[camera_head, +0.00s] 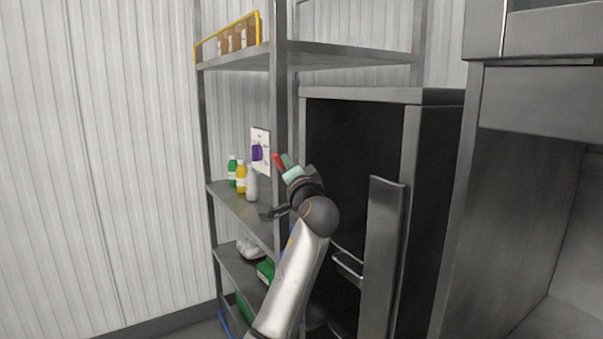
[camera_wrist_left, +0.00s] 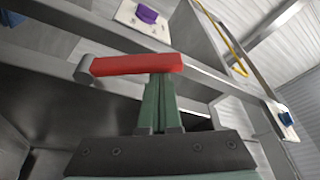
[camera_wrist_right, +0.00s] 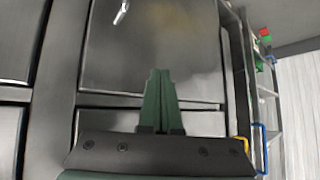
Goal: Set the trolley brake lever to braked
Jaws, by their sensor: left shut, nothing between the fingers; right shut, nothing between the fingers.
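The red lever (camera_head: 279,160) shows beside the upright post of the steel shelf rack. In the left wrist view the red lever (camera_wrist_left: 137,65) lies nearly level across the picture, with a grey round pivot at its left end. My left gripper (camera_head: 287,160) is shut and empty, right by the lever. In the left wrist view its green fingertips (camera_wrist_left: 160,78) reach the lever's underside near the right end; I cannot tell whether they touch. My right gripper (camera_wrist_right: 158,72) is shut and empty in front of steel panels, and is outside the head view.
Several bottles (camera_head: 241,177) stand on the rack's middle shelf (camera_head: 238,208). An open dark steel cabinet (camera_head: 433,190) stands right of my left arm. Boxes (camera_head: 231,40) sit on the top shelf.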

